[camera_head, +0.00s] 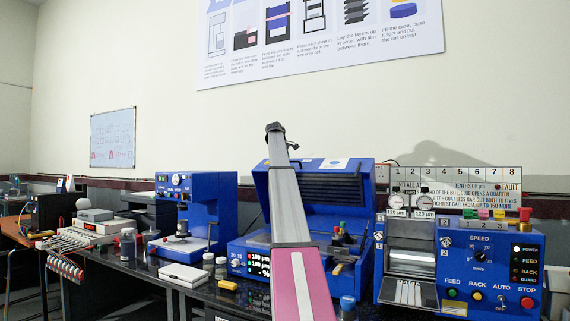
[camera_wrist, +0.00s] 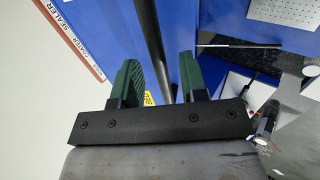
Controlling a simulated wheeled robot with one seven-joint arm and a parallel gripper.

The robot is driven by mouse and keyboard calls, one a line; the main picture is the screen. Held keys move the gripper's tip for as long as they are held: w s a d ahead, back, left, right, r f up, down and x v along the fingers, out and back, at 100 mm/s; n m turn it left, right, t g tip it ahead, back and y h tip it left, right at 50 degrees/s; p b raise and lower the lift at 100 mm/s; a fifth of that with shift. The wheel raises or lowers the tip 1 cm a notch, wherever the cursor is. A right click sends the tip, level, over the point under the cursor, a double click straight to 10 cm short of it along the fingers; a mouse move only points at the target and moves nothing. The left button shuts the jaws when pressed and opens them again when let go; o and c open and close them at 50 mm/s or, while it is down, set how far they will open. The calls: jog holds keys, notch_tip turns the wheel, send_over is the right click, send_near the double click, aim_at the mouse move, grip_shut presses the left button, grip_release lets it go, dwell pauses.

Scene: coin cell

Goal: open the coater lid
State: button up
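The coater (camera_head: 249,262) is the blue machine with a lit display in the middle of the head view. Its blue lid (camera_head: 353,172) stands raised at the back, with a dark ribbed panel facing forward. My arm crosses in front of the coater and hides part of it. In the wrist view, the two green fingers of my gripper (camera_wrist: 158,60) are apart. A dark bar (camera_wrist: 151,35) runs between them, with gaps visible on both sides, in front of a blue surface (camera_wrist: 100,25). I cannot make out my gripper in the head view.
A blue machine with dials and knobs (camera_head: 487,262) stands close at the right. A blue press (camera_head: 188,195), small jars (camera_head: 208,261) and a white box (camera_head: 183,276) stand at the left. In the wrist view, a thin rod (camera_wrist: 240,45) lies right of the fingers.

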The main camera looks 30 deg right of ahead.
jog(key=v, duration=0.8)
jog(key=shift+s+a+r, duration=0.15)
jog(key=shift+r, duration=0.1)
